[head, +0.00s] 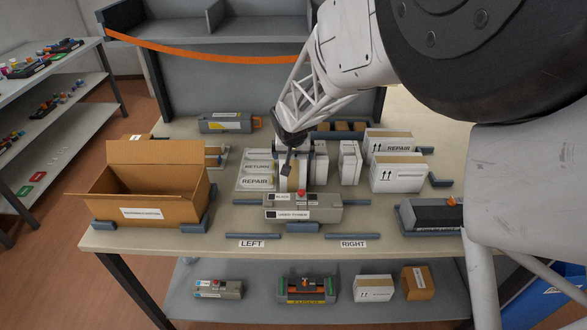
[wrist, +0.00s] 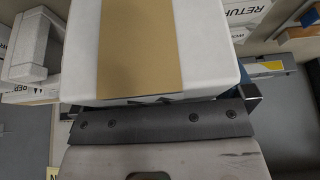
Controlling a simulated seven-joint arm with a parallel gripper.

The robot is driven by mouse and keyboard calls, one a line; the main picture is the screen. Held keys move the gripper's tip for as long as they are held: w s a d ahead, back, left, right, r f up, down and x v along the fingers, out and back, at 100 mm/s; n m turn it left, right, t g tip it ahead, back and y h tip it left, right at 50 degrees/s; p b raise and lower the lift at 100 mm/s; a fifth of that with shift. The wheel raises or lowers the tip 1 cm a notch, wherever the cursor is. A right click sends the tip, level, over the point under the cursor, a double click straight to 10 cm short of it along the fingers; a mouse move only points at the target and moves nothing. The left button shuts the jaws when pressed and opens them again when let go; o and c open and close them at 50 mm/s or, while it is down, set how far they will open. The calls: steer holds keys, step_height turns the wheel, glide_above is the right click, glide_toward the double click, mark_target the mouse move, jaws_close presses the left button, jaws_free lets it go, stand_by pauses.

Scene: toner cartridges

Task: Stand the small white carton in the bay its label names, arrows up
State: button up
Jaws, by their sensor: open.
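In the head view my gripper (head: 290,162) points down among white cartons in the middle of the table. In the wrist view, a white carton with a tan tape strip (wrist: 145,45) fills the space in front of my gripper (wrist: 160,105). The jaws are open; I cannot tell whether they straddle it. Its label and arrows are not readable. White upright pieces (head: 349,162) stand just right of the gripper. Plates reading RETURN (head: 257,167) and REPAIR (head: 256,182) lie left of it. A larger white carton with up arrows (head: 398,173) stands at right, near another REPAIR label (head: 398,147).
A grey toner cartridge (head: 302,208) lies in front of the gripper. An open brown box (head: 142,212) stands at left, and a dark cartridge (head: 432,218) at right. LEFT (head: 251,244) and RIGHT (head: 353,244) labels mark the front edge. Cartons and cartridges sit on the lower shelf (head: 260,285).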

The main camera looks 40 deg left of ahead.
steer(key=shift+f, duration=0.1)
steer(key=shift+c, duration=0.2)
steer(key=c, duration=1.4)
step_height(320, 180, up, 18)
steer(key=shift+r, duration=0.2)
stand_by(0.5)
